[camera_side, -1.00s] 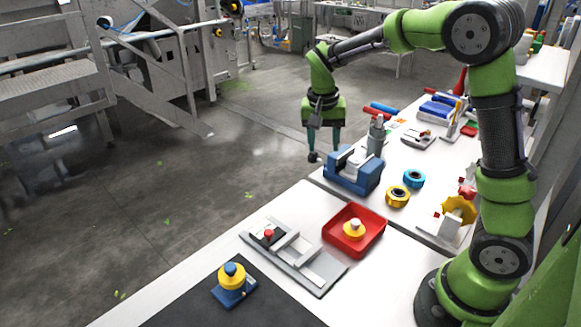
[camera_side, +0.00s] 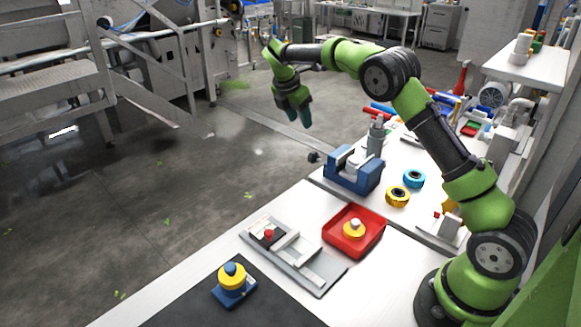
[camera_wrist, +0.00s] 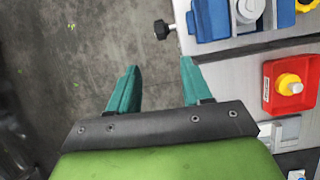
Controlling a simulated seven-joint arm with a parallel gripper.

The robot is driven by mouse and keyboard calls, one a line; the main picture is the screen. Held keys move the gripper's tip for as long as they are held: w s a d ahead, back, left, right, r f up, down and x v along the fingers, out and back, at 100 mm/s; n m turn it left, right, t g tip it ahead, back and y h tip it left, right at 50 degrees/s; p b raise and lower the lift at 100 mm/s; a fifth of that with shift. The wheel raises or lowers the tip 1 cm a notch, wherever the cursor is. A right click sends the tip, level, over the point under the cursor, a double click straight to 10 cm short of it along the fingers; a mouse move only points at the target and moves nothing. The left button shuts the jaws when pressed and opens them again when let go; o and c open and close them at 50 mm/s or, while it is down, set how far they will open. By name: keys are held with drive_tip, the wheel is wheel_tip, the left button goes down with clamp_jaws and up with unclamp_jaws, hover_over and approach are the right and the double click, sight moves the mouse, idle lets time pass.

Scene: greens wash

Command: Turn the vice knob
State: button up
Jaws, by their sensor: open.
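The blue vice (camera_side: 354,172) stands at the table edge, with grey jaws on top. Its black knob (camera_side: 314,157) sticks out past the table edge on the left, above the floor. In the wrist view the knob (camera_wrist: 161,30) is beyond my fingertips, between their lines, and the vice (camera_wrist: 212,19) is at upper right. My gripper (camera_side: 300,121) is open and empty, with teal fingers, up and to the left of the knob in the side view and apart from it. In the wrist view its fingers (camera_wrist: 161,66) are spread with only floor between them.
A red tray (camera_side: 372,249) with a yellow and white piece sits in front of the vice. Yellow (camera_side: 397,197) and blue (camera_side: 414,179) rings lie to its right. A grey bottle-like object (camera_side: 377,136) stands behind it. The space left of the table is open floor.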

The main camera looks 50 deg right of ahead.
sight(312, 153)
drive_tip(key=shift+n, duration=0.3)
drive_tip(key=x, duration=1.7)
drive_tip(key=shift+a, duration=0.1)
drive_tip(key=shift+s, duration=0.1)
clamp_jaws()
